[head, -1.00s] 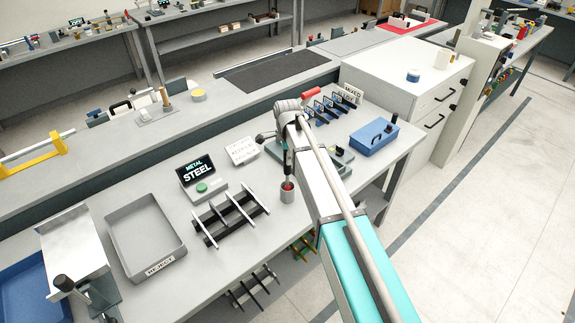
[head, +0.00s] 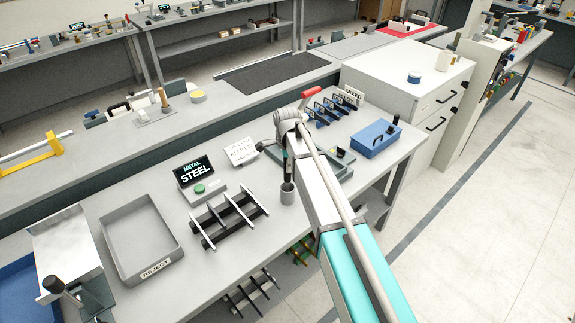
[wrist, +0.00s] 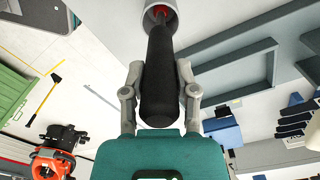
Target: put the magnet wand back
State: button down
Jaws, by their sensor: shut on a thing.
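The magnet wand has a thick black handle (wrist: 161,75) and a red part at its far end, which shows at the mouth of a round grey cup (wrist: 143,12). The wand's end is inside the cup; how deep it sits is hidden. My gripper (wrist: 160,88) is shut on the black handle, one finger on each side. In the head view, the grey cup (head: 287,195) stands on the bench right of the black rack, and the dark wand (head: 288,170) rises upright from it beside my arm.
A black rack with light strips (head: 228,216) stands just left of the cup. Behind it is a STEEL display (head: 193,171). A grey REJECT tray (head: 180,246) is farther left. A blue case (head: 376,139) and a machine base (head: 340,166) are to the right.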

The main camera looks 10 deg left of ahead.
jog(key=shift+c, duration=1.9)
grip_release()
notch_tip(320, 180, up, 12)
jog(key=p, duration=1.2)
jog(key=shift+r, duration=0.1)
jog(key=s+d+n, duration=0.6)
jog(key=s+d, duration=0.4)
jog(key=d, duration=0.5)
jog(key=s+d+n, duration=0.7)
jog(key=s+d, duration=0.3)
jog(key=d, duration=0.5)
jog(key=shift+s+d, duration=0.15)
jog(key=shift+s, duration=0.1)
